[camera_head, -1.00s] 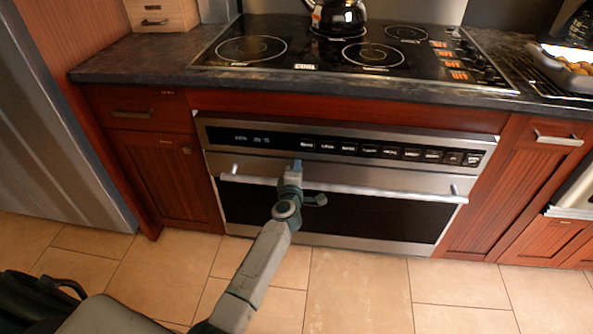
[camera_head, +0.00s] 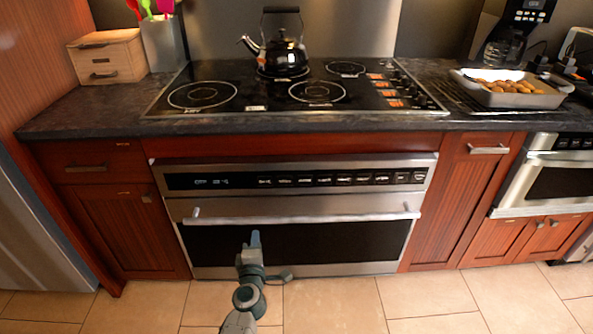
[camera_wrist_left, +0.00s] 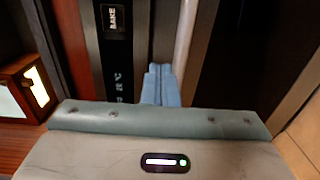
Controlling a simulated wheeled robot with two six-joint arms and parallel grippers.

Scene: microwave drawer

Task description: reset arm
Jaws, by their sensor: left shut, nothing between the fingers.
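My left gripper (camera_head: 255,240) is in front of the dark window of the built-in oven drawer (camera_head: 330,243), just below its long bar handle (camera_head: 300,218). Its blue fingers are together and empty. In the left wrist view the closed fingers (camera_wrist_left: 160,84) point toward the oven front, between the control panel (camera_wrist_left: 118,75) and the handle bar (camera_wrist_left: 184,35). I cannot tell whether the fingertips touch the oven. The oven front looks closed. My right gripper is not in view.
The black cooktop (camera_head: 300,92) with a kettle (camera_head: 283,55) is above the oven. Red wooden cabinets (camera_head: 122,225) flank it. A tray of food (camera_head: 510,88) sits on the right counter. A microwave (camera_head: 545,180) is at the right. Tiled floor (camera_head: 330,305) is open in front.

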